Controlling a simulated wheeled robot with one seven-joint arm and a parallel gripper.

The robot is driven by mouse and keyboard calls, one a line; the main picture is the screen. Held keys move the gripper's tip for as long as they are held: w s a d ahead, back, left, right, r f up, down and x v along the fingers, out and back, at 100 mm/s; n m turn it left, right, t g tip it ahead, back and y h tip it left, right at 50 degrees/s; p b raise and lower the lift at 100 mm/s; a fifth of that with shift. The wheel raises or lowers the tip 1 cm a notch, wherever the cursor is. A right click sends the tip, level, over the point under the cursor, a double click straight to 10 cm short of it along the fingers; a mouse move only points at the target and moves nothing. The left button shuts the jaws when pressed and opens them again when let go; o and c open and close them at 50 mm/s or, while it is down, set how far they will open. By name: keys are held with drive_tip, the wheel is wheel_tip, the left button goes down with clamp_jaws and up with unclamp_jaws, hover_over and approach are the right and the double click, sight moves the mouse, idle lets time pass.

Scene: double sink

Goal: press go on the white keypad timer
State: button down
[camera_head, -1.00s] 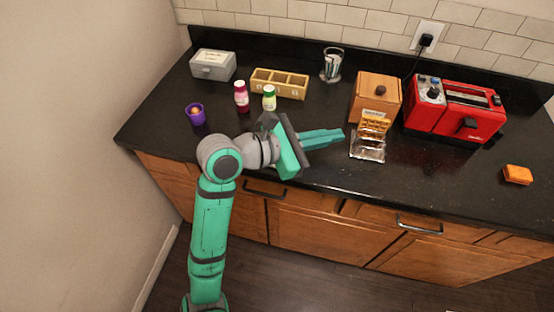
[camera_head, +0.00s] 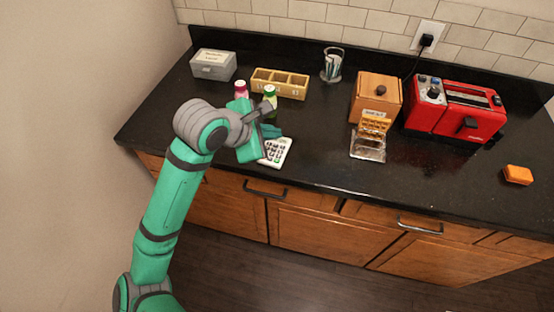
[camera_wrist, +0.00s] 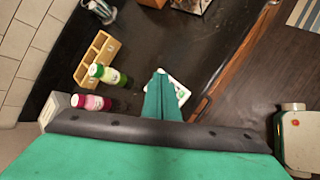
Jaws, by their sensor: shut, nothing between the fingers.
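The white keypad timer (camera_head: 275,152) lies on the dark counter near its front edge, with dark and green keys showing. My gripper (camera_head: 270,131) is shut and empty, its teal fingers over the far side of the timer in the head view. My gripper hides part of the keypad in both views. I cannot tell whether the fingertips touch it, and the go key cannot be picked out.
A pink-capped bottle (camera_head: 241,89) and a green bottle (camera_head: 270,94) stand close behind my gripper. Behind them are a wooden divided box (camera_head: 291,74) and a grey box (camera_head: 213,72). A wooden box (camera_head: 377,88) and red toaster (camera_head: 455,118) stand right.

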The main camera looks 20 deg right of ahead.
drive_tip(key=shift+f, duration=4.3)
drive_tip(key=shift+f, duration=0.7)
drive_tip(key=shift+r, duration=0.75)
drive_tip(key=shift+r, duration=2.5)
